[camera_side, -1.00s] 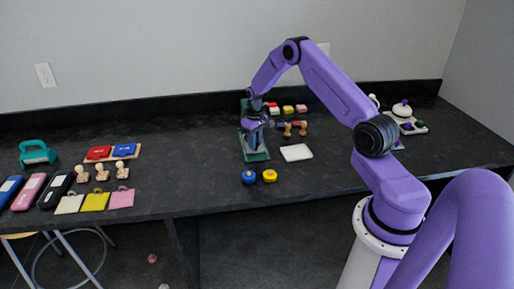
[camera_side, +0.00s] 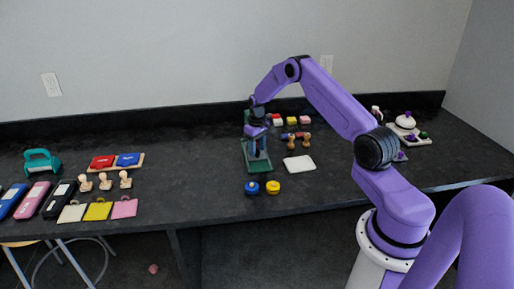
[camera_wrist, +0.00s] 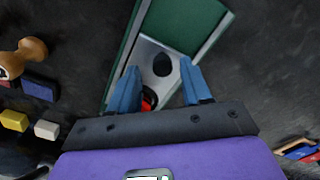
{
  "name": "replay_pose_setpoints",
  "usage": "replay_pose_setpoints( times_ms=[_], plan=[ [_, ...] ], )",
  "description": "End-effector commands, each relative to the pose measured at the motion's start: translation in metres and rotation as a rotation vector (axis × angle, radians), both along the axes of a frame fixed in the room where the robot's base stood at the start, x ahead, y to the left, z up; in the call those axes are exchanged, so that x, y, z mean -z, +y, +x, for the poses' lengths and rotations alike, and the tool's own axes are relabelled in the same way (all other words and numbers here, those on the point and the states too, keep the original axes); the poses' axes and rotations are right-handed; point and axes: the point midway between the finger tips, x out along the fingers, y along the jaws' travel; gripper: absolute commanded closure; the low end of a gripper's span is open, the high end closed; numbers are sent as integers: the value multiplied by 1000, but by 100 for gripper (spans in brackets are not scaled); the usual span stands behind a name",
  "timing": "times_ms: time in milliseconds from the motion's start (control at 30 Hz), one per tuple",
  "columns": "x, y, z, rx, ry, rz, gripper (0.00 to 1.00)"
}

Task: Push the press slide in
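The press has a green base (camera_side: 257,164), which stands on the dark bench in front of my arm. A red and black part shows between the fingers near the palm. I cannot tell whether the fingers touch the slide.
The bench between the press and the left-hand stamps is clear.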

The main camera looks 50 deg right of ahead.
Motion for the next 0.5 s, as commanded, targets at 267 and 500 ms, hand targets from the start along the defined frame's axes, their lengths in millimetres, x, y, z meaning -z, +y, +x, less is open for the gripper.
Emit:
replay_pose_setpoints(
  times_ms=[267,500],
  plan=[
    [-19,1,0,-1,0,0,52],
    [-68,1,0,0,-2,0,52]
  ],
)
